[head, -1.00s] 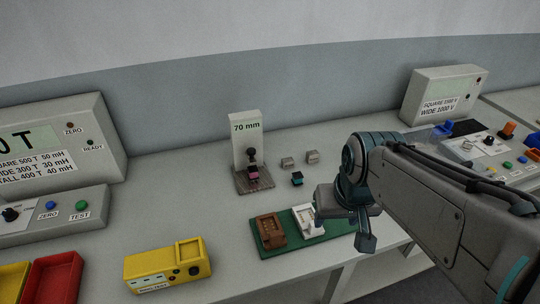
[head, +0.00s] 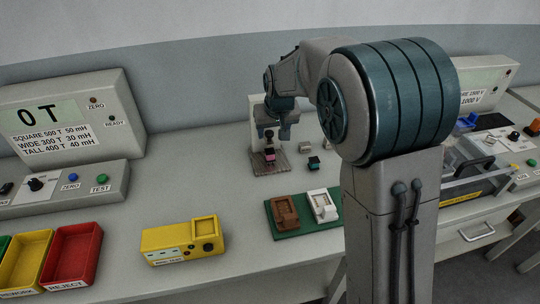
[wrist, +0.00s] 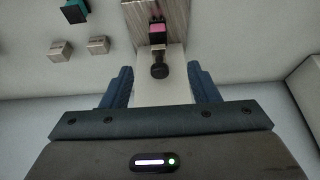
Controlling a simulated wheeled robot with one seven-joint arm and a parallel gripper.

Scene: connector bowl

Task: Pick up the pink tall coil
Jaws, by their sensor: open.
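The pink coil (head: 269,155) sits low on a small stand with a grey base (head: 258,168), in front of the white upright plate. In the wrist view the pink coil (wrist: 158,29) shows at top centre, with a dark round knob (wrist: 159,71) nearer to me. My gripper (head: 283,129) is at the stand, above and close to the coil. In the wrist view my gripper (wrist: 160,85) has its two blue fingers wide apart with nothing between them touching. The coil lies beyond the fingertips. My gripper hides part of the white plate.
A teal coil (head: 313,163) and a small grey block (head: 305,147) stand right of the stand. A green tray (head: 300,228) holds brown and white fixtures in front. A yellow tester (head: 182,242) and red bin (head: 71,255) are at left.

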